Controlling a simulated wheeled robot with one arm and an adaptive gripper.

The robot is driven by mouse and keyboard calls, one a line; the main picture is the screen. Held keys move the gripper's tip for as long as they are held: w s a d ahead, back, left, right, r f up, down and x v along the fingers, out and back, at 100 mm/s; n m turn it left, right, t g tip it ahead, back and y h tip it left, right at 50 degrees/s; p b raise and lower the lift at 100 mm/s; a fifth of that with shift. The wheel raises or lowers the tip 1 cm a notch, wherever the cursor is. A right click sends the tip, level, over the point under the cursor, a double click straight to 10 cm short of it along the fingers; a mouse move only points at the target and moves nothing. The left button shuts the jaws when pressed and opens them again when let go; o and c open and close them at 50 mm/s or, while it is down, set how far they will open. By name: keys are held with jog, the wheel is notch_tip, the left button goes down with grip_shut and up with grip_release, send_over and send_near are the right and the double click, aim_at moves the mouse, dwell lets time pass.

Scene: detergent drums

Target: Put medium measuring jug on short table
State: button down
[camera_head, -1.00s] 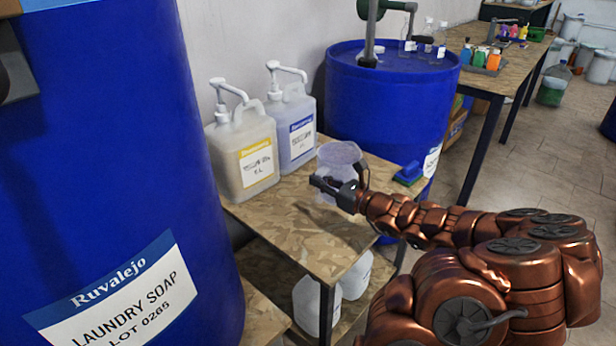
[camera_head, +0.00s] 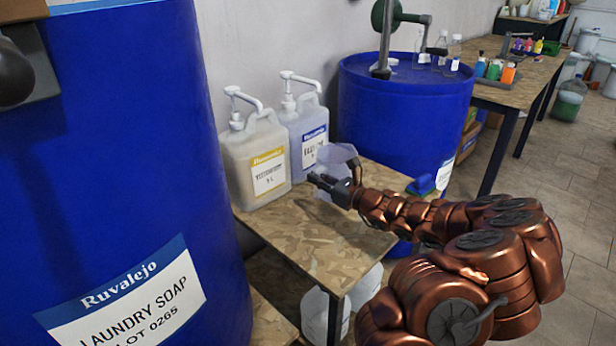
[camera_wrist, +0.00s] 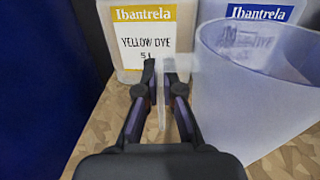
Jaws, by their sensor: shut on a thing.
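The measuring jug (camera_head: 340,154) is translucent and pale, above the short wooden table (camera_head: 310,240) near its back right part. It fills the right of the wrist view (camera_wrist: 250,110). My gripper (camera_head: 326,184) is shut on the jug's thin, clear handle, which stands between the fingers in the wrist view (camera_wrist: 163,95). The jug is upright or nearly so. Its base is partly hidden by my gripper, and I cannot tell whether it touches the tabletop.
A yellow dye pump jug (camera_head: 255,160) and a blue-labelled pump jug (camera_head: 305,135) stand at the table's back. Large blue drums stand left (camera_head: 110,150) and behind (camera_head: 400,120). A blue brush-like item (camera_head: 422,186) lies at the right. The table's front is clear.

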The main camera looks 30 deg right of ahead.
jog(key=w+f, duration=0.3)
jog(key=w, duration=0.5)
jog(key=shift+w+d+f+b, duration=0.15)
jog(key=shift+d+f+b, duration=0.2)
jog(key=shift+d, duration=0.1)
jog(key=shift+f, duration=0.1)
jog(key=c, duration=1.3)
grip_release()
jog(key=shift+f, duration=0.1)
